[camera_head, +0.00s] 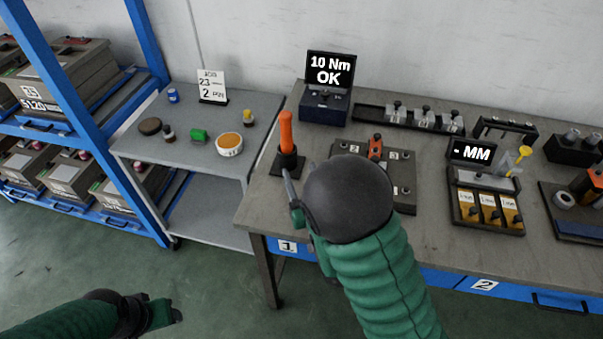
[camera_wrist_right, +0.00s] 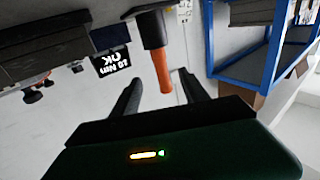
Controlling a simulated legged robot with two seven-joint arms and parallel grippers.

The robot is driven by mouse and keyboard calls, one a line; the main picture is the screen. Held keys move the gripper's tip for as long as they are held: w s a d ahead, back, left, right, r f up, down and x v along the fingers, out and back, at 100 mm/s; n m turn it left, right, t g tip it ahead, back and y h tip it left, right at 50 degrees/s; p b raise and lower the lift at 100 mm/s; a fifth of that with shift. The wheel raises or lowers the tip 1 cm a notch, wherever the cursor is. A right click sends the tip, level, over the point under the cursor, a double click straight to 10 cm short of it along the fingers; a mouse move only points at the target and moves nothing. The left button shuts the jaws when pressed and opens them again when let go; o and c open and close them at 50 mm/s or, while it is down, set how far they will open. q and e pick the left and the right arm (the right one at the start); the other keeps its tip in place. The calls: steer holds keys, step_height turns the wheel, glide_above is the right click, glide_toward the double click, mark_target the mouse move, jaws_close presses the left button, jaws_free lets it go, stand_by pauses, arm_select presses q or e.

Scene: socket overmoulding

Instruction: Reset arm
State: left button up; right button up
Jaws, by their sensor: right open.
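My right gripper (camera_head: 291,190) is at the bench's left end, partly hidden behind my dark round wrist. In the right wrist view its two fingers (camera_wrist_right: 160,88) stand apart with nothing held between them. An orange-handled tool (camera_head: 286,132) stands upright in a dark holder (camera_head: 289,163) just beyond it. In the wrist view, which looks upside down, the orange handle (camera_wrist_right: 161,68) shows beyond the fingers, apparently clear of them. My left gripper (camera_head: 160,314) is low at the left, over the floor and away from the benches; its fingers are too unclear to judge.
A display box (camera_head: 327,108) reading "10 Nm OK" stands behind the tool. A fixture plate (camera_head: 402,194) is partly hidden by my right arm. A gauge tray (camera_head: 486,212) sits to the right. A grey side table (camera_head: 262,105) and blue rack (camera_head: 62,95) stand left.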

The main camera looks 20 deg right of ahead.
steer(key=shift+s, duration=0.1)
stand_by(0.3)
steer(key=g+p, duration=0.2)
steer(key=p, duration=0.1)
steer(key=shift+d+f+m+g, duration=0.25)
steer(key=shift+d+m+g, duration=0.05)
steer(key=shift+d+g, duration=0.1)
steer(key=s+g+p, duration=0.1)
steer(key=g, duration=0.1)
steer(key=s+f+g+p, duration=0.1)
steer(key=s+g+p, duration=0.1)
steer(key=shift+f, duration=0.15)
steer(key=s+g+p, duration=0.1)
steer(key=s, duration=0.1)
steer(key=s+g+p, duration=0.1)
steer(key=s+g, duration=0.1)
steer(key=s+r+g+p, duration=0.1)
steer(key=s, duration=0.1)
steer(key=shift+s+a+g+y, duration=0.25)
steer(key=shift+g+y, duration=0.05)
steer(key=shift+y, duration=0.1)
steer(key=s+r+n+g+p, duration=0.1)
steer(key=s+g+p, duration=0.1)
steer(key=s, duration=0.5)
steer(key=shift+s+r+g, duration=0.3)
steer(key=shift+s+g, duration=0.05)
steer(key=shift+g, duration=0.45)
